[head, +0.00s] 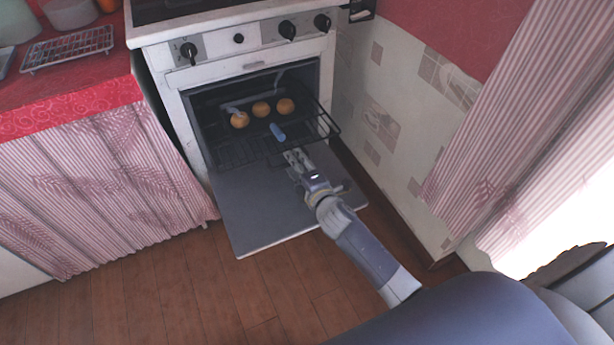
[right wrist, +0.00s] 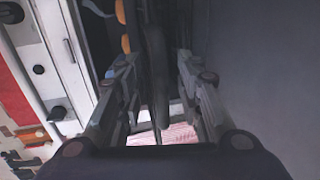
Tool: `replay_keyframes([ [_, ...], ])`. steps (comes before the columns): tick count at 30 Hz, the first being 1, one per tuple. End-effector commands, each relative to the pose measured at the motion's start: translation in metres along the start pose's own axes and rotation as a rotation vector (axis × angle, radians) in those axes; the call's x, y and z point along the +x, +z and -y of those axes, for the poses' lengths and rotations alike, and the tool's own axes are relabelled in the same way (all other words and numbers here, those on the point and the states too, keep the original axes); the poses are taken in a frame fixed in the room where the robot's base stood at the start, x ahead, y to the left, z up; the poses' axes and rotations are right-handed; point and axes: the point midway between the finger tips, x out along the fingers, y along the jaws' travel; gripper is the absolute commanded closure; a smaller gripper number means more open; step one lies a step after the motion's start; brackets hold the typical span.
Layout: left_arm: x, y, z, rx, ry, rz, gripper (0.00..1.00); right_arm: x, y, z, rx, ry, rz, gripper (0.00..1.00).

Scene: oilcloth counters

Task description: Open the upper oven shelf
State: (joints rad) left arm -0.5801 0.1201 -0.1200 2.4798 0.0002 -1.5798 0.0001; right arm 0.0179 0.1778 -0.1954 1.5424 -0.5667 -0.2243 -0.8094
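The white oven (head: 260,62) has its door (head: 255,205) folded down flat. A dark wire shelf (head: 325,127) sits in the oven and its front part sticks out over the door. Three round brown buns (head: 261,109) lie in a row on it. My right gripper (head: 297,158) is low at the shelf's front, above the open door. In the right wrist view its fingers (right wrist: 160,85) are apart, with a dark bar (right wrist: 157,55) between them and gaps beside it. I cannot tell which shelf the bar belongs to. My left gripper is not in view.
A small blue object (head: 278,132) lies at the shelf near my right gripper. A red-topped counter (head: 75,108) with a wire rack (head: 70,47) stands left of the oven. A tiled wall (head: 385,110) is close on the right. Wooden floor (head: 170,295) is clear in front.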

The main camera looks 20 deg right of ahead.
Motion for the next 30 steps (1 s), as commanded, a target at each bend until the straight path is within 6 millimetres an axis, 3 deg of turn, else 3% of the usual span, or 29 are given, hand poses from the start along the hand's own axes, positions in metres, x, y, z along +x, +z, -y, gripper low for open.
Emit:
replay_keyframes([
  [9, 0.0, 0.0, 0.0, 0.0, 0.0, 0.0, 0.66, -0.062, 0.0, 0.001, 0.0, -0.001, -0.001, 0.67],
  [15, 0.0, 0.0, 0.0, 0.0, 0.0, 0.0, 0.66, -0.09, 0.0, 0.0, 0.0, 0.0, -0.001, 0.67],
  [21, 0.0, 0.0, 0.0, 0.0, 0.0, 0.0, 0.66, -0.103, 0.001, 0.0, -0.001, 0.0, 0.0, 0.67],
  [30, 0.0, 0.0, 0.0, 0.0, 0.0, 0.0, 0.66, -0.104, 0.001, 0.0, -0.001, 0.001, 0.0, 0.67],
])
